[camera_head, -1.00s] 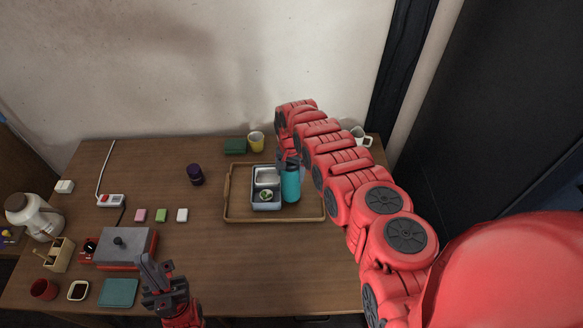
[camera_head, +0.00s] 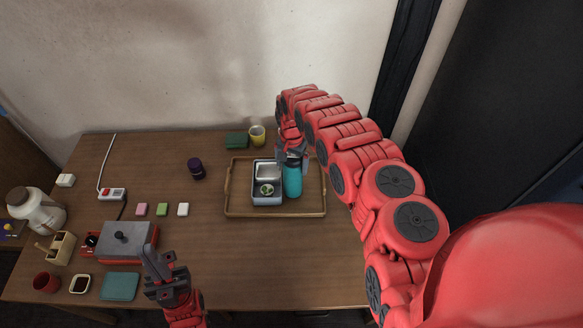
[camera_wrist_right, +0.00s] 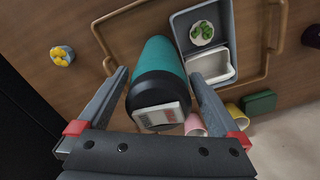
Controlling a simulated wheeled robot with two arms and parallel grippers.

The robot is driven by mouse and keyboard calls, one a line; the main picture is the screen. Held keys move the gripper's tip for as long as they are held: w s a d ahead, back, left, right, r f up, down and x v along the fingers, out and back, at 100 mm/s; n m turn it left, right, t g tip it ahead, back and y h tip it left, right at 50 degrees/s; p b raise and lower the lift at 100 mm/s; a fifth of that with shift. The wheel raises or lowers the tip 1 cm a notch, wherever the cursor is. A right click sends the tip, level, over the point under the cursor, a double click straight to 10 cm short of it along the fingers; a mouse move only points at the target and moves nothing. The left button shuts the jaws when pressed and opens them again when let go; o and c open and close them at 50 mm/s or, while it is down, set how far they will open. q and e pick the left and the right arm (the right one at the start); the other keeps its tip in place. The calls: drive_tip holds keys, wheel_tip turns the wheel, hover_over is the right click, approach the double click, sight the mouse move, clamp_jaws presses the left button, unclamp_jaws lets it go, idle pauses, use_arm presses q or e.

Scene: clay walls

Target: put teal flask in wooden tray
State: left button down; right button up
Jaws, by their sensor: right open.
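The teal flask (camera_head: 292,181) stands upright in the right part of the wooden tray (camera_head: 240,213), beside a grey lunch box (camera_head: 266,201). My right gripper (camera_head: 290,154) is open at the flask's top. In the right wrist view the flask (camera_wrist_right: 161,58) shows its dark cap between the spread fingers (camera_wrist_right: 160,90), with gaps at both sides. The tray's rim (camera_wrist_right: 268,40) shows there too. My left gripper (camera_head: 160,258) is over the table's front, far from the flask. I cannot tell whether its fingers are apart.
A pink cup (camera_wrist_right: 195,125) shows near the flask in the wrist view. A dark purple jar (camera_head: 196,168) stands left of the tray. The table's front middle is clear.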

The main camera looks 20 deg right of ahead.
sight(292, 155)
wheel_tip(292, 155, up, 7)
drive_tip(key=shift+w+r+b, duration=0.15)
drive_tip(key=shift+r+b, duration=0.05)
drive_tip(key=shift+b, duration=0.95)
drive_tip(key=shift+r, duration=0.8)
